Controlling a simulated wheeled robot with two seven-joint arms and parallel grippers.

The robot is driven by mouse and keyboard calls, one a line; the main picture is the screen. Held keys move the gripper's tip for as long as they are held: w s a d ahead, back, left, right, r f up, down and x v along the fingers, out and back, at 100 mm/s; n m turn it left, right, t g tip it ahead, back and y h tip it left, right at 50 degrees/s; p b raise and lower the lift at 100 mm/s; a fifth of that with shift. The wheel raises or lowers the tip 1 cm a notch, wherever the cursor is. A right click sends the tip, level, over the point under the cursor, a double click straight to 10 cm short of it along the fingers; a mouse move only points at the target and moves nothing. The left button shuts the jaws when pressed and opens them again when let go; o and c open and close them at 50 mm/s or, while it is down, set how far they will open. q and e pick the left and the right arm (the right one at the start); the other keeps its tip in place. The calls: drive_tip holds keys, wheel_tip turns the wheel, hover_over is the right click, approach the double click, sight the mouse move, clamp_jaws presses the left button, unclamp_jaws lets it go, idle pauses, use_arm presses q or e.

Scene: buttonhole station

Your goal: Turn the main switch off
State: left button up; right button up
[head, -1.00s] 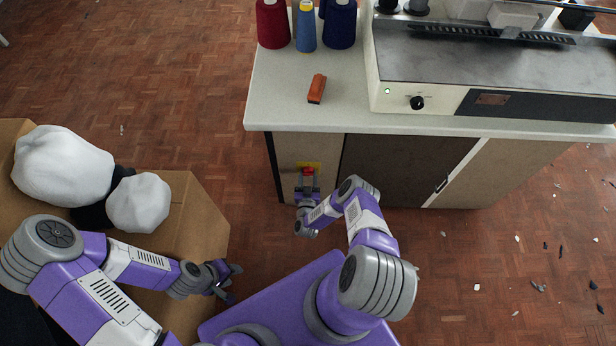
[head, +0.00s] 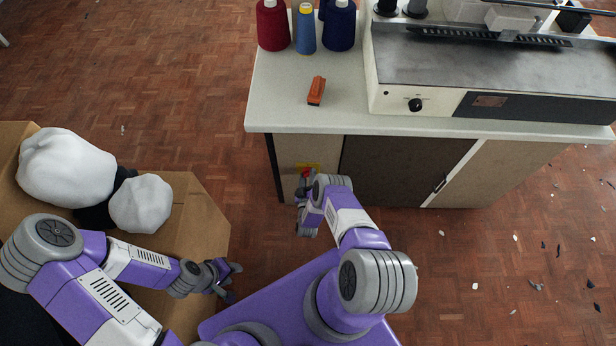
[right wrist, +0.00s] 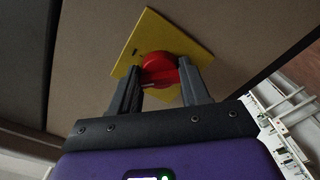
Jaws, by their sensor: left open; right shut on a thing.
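The main switch is a red knob (right wrist: 158,66) on a yellow plate (right wrist: 190,44), set on the cabinet's pale front panel. In the head view a bit of the red knob (head: 306,173) and the yellow plate (head: 315,166) show above my right gripper (head: 304,182). In the right wrist view my right gripper (right wrist: 160,76) has its fingers on both sides of the knob's grip bar, shut on it. The knob and plate look tilted relative to the gripper. My left gripper (head: 236,282) is open and empty, low at the left.
The buttonhole machine (head: 480,75) stands on the worktop (head: 300,110), its small indicator lamp (head: 386,93) dark. An orange-brown object (head: 317,90) and thread cones (head: 273,25) are also there. A cardboard box (head: 190,205) with white bundles (head: 65,168) is at left.

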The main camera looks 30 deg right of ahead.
drive_tip(key=n+b, duration=0.1)
drive_tip(key=n, duration=0.7)
drive_tip(key=shift+s+n, duration=0.15)
drive_tip(key=shift+n, duration=0.25)
drive_tip(key=shift+d, duration=0.1)
drive_tip(key=o, duration=1)
drive_tip(key=shift+o, duration=0.2)
drive_tip(key=p+v, duration=0.1)
drive_tip(key=v, duration=0.6)
drive_tip(key=shift+s+a+p, duration=0.25)
drive_tip(key=shift+p, duration=0.1)
